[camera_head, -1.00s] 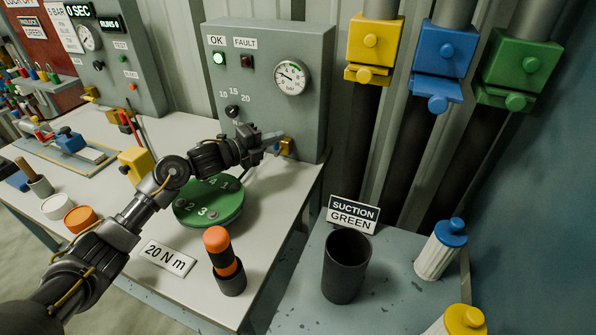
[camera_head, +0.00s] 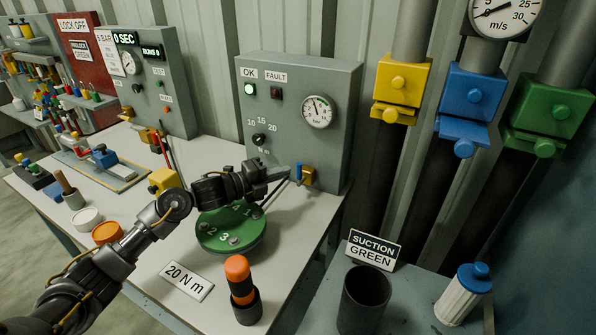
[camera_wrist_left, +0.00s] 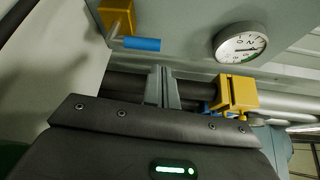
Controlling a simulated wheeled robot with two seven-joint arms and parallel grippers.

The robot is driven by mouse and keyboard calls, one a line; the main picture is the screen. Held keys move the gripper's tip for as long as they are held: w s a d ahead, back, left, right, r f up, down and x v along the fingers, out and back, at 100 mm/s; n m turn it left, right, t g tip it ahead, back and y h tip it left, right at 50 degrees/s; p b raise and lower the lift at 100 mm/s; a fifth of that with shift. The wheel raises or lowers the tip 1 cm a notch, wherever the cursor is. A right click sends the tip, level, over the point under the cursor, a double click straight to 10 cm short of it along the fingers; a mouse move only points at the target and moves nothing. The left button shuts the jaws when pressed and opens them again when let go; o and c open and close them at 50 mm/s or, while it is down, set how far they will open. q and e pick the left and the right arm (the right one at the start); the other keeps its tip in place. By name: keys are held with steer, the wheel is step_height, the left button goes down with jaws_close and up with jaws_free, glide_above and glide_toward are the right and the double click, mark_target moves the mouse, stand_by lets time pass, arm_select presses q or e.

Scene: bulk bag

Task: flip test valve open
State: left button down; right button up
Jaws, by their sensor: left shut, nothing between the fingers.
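The test valve is a small yellow block (camera_head: 308,175) at the lower right of the grey gauge panel. It has a blue lever (camera_head: 299,172) that stands up along the panel face. In the left wrist view the yellow block (camera_wrist_left: 117,17) and its blue-sleeved lever (camera_wrist_left: 141,43) show at the top, with the lever pointing toward the gauge. My left gripper (camera_head: 284,171) is shut and empty just left of the lever. In the left wrist view its fingertips (camera_wrist_left: 162,85) appear apart from the lever. My right gripper is not in view.
The panel carries a round gauge (camera_head: 318,111), a lit green OK lamp (camera_head: 250,89) and a black knob (camera_head: 259,140). Below my left arm are a green numbered disc (camera_head: 231,228) and an orange-topped tool (camera_head: 239,280). Yellow, blue and green pipe couplings hang to the right.

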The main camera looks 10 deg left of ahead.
arm_select(q)
steer(key=v, duration=0.5)
steer(key=shift+s+a+p, duration=0.2)
steer(key=shift+s+p, duration=0.05)
steer(key=shift+p, duration=0.05)
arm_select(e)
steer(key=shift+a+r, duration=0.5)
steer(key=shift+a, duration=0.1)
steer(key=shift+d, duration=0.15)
